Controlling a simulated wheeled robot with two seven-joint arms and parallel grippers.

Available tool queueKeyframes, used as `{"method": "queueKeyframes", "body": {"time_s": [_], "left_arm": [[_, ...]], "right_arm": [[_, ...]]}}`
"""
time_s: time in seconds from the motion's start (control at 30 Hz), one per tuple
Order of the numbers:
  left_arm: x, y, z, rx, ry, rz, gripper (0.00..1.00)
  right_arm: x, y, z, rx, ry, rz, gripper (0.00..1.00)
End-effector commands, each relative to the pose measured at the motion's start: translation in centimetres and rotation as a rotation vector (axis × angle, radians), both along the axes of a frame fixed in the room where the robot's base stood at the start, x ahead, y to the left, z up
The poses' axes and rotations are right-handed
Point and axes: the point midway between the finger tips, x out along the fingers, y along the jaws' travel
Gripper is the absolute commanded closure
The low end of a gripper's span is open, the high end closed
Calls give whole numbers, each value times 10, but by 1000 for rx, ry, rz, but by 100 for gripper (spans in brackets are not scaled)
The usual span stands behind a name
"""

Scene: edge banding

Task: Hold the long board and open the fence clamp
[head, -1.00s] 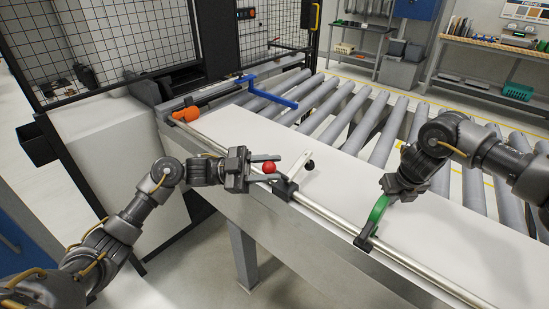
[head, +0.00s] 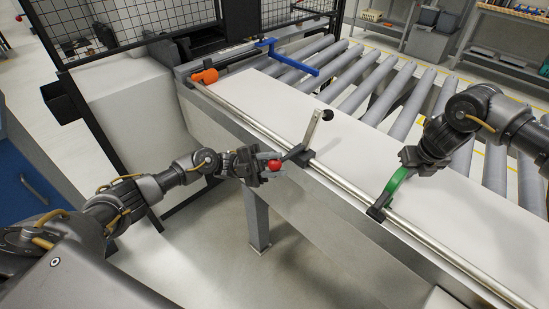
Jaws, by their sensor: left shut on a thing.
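The long white board (head: 350,154) lies flat on the rollers along a silver fence rail (head: 343,180). The fence clamp (head: 301,157) is a dark block on that rail. Its pale lever (head: 313,129) stands tilted up to the right with a black knob, and a dark arm reaches left to a red ball (head: 274,165). My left gripper (head: 268,166) is shut on the red ball, left of the rail. My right gripper (head: 410,161) is at the upper end of a green curved piece (head: 397,186), above the board; its fingertips are hidden.
The green piece stands on a dark block (head: 376,213) on the rail. An orange part (head: 205,76) and a blue bar (head: 292,62) sit at the far end. A mesh guard (head: 85,27) rises at the back left. Bare rollers (head: 407,87) lie beyond the board.

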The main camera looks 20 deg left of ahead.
Motion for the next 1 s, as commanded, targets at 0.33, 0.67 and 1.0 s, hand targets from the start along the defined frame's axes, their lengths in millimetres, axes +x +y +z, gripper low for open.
{"method": "queueKeyframes", "body": {"time_s": [0.33, 0.67, 1.0], "left_arm": [[-1, 0, -10, 6, 9, -1, 100], [-1, -1, -11, 8, 12, 0, 100], [-1, 0, -10, 6, 8, 1, 48]], "right_arm": [[-4, -1, -7, -6, 15, 2, 100], [-4, -1, -8, -6, 16, 3, 100], [-4, -1, -8, -6, 16, 3, 100]]}}
